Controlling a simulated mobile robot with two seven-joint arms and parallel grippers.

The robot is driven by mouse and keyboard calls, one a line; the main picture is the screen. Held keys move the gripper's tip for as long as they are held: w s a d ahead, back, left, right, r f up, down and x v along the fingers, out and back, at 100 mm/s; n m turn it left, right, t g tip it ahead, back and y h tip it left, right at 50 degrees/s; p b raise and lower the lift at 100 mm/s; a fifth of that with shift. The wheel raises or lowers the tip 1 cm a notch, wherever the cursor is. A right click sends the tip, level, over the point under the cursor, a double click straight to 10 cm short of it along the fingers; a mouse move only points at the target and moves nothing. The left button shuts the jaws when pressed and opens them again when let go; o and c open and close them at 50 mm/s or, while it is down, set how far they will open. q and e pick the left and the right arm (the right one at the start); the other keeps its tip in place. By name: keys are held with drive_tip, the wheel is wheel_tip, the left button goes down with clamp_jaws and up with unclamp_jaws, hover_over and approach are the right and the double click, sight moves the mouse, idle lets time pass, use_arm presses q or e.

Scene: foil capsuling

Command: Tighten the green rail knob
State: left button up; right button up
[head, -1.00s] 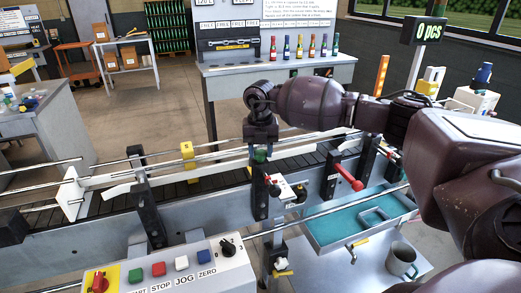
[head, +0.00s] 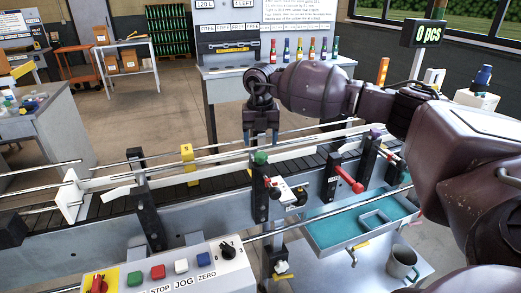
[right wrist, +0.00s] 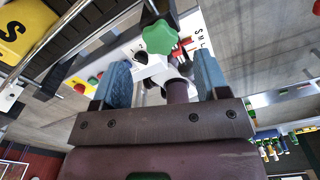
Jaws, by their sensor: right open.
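The green rail knob (head: 261,157) sits on top of a black rail post (head: 260,192) at the near side of the conveyor. My right gripper (head: 261,137) is above the knob, pointing down, with its fingers apart and empty. In the right wrist view the star-shaped green knob (right wrist: 159,37) shows beyond and between the two blue-grey finger pads (right wrist: 160,85), apart from both. My left gripper is not in view.
A red lever (head: 349,179) and a second black post (head: 331,178) stand right of the knob post. The guide rails and conveyor belt (head: 215,183) run behind it. A control box (head: 185,268), teal tray (head: 335,231) and mug (head: 402,262) are in front.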

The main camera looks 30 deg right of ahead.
sight(261, 155)
wheel_tip(261, 155, up, 6)
idle(0.4)
idle(0.3)
